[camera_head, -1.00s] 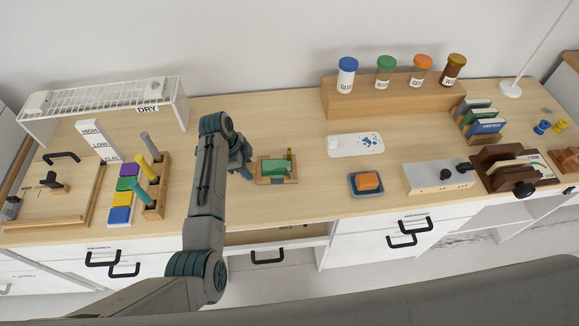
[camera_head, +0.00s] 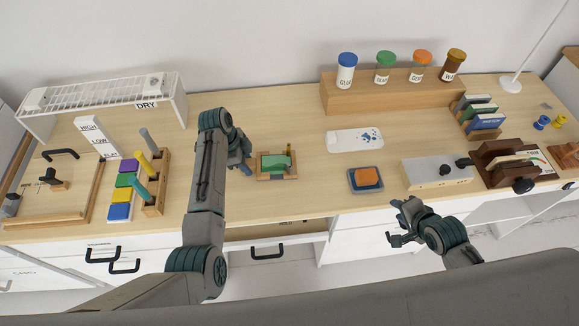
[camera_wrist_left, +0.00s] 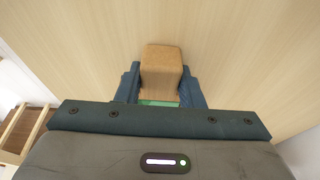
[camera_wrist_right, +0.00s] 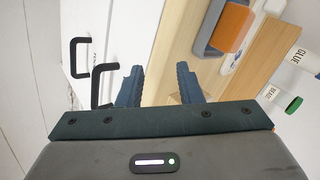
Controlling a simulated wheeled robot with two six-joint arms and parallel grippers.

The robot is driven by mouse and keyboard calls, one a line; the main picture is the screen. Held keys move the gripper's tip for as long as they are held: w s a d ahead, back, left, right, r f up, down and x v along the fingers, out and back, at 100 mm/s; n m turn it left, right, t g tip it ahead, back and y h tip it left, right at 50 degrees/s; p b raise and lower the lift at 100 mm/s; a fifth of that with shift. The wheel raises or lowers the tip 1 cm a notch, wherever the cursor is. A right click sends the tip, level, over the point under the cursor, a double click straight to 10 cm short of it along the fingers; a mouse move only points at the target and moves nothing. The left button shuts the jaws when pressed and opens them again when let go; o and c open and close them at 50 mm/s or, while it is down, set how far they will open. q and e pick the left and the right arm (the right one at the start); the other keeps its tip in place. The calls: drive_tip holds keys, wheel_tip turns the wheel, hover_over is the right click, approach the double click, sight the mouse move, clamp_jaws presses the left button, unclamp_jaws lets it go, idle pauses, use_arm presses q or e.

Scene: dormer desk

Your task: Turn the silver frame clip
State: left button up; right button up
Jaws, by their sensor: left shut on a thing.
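I cannot make out a silver frame clip in any view. My arm hides that block in the head view. My right gripper (camera_head: 398,228) is in front of the desk's front edge. Its fingers (camera_wrist_right: 160,85) are apart and empty in the right wrist view.
A blue tray (camera_head: 352,187) holds an orange block (camera_head: 367,177). A grey box (camera_head: 420,180) with black knobs and a brown wooden fixture (camera_head: 493,176) stand at right. A board with black fittings (camera_head: 30,205) lies at far left. A drawer (camera_head: 285,230) is partly open below.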

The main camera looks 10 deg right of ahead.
drive_tip(key=w+a+m+y, duration=0.1)
drive_tip(key=a+m, duration=0.1)
drive_tip(key=a, duration=0.2)
drive_tip(key=w+a+m+t+y, duration=0.1)
drive_tip(key=a+m, duration=0.2)
drive_tip(key=a, duration=0.1)
drive_tip(key=w+a+r+m+y, duration=0.1)
drive_tip(key=a+m, duration=0.2)
drive_tip(key=a, duration=0.1)
drive_tip(key=shift+r, duration=0.1)
drive_tip(key=m+t+y, duration=0.2)
drive_tip(key=m, duration=0.7)
approach(292, 170)
drive_tip(key=shift+s+d+f, duration=0.3)
drive_tip(key=shift+s+d, duration=0.05)
drive_tip(key=shift+w+a+r+t+y, duration=0.1)
drive_tip(key=shift+w+a+t+y, duration=0.1)
drive_tip(key=shift+t+y, duration=0.1)
drive_tip(key=x, duration=1.1)
drive_tip(key=shift+w+a, duration=0.1)
drive_tip(key=shift+w, duration=0.2)
clamp_jaws()
